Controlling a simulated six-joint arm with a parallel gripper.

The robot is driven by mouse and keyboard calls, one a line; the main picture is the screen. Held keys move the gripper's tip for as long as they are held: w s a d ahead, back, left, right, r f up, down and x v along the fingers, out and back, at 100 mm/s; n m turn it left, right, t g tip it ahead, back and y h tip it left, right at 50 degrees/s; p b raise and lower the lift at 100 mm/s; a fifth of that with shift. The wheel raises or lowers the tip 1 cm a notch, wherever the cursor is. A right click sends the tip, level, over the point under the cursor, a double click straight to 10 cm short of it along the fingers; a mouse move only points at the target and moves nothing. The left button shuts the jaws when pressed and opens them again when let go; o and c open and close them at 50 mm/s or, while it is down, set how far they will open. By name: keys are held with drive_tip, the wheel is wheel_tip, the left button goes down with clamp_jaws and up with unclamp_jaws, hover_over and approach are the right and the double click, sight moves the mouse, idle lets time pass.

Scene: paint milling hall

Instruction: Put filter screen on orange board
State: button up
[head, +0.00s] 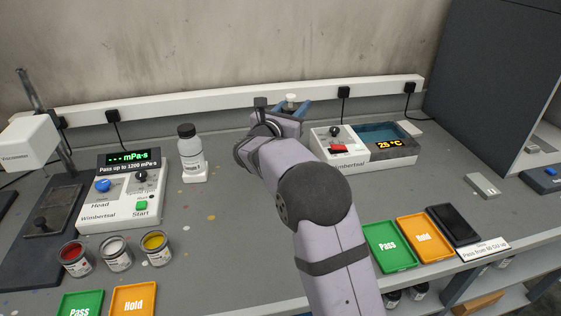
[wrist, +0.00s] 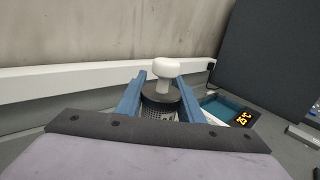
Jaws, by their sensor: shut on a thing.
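My gripper (wrist: 160,88) is shut on what looks like the filter screen (wrist: 158,105), a dark mesh cylinder with a white knob on top, upright between the blue fingers. Two orange boards marked Hold lie at the bench front: one right of my arm (head: 417,243), one at the lower left (head: 133,300). Nothing is seen on either.
Green Pass boards (head: 390,247) lie beside the orange ones. A black slab (head: 455,225) lies right of the right orange board. The water bath (head: 370,145) reads 25 °C. A viscometer (head: 125,190), a bottle (head: 190,155) and three paint cans (head: 116,256) stand left.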

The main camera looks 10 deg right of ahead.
sight(285, 108)
drive_tip(key=shift+w+a+f+n+t+y, duration=0.3)
drive_tip(key=shift+w+a+y, duration=0.15)
drive_tip(key=shift+a, duration=0.1)
drive_tip(key=shift+w+a+f+n+t+y, duration=0.2)
drive_tip(key=shift+w+a+n+y, duration=0.15)
drive_tip(key=shift+a, duration=0.2)
drive_tip(key=shift+y, duration=0.3)
drive_tip(key=shift+w+a+f+p, duration=0.15)
drive_tip(key=shift+f+p, duration=0.15)
drive_tip(key=shift+f, duration=2.35)
drive_tip(key=shift+w+a+f+p, duration=0.1)
drive_tip(key=shift+f+p, duration=0.15)
drive_tip(key=shift+f, duration=2.35)
drive_tip(key=shift+f, duration=0.2)
drive_tip(key=o, duration=1.2)
drive_tip(key=shift+r, duration=0.2)
drive_tip(key=shift+s+a+f, duration=0.1)
drive_tip(key=shift+s+a, duration=0.05)
drive_tip(key=shift+s, duration=0.1)
drive_tip(key=b+v, duration=0.1)
drive_tip(key=v, duration=0.4)
drive_tip(key=b+v, duration=0.2)
drive_tip(key=v, duration=0.4)
drive_tip(key=shift+s+a+f, duration=0.15)
drive_tip(key=shift+s, duration=0.1)
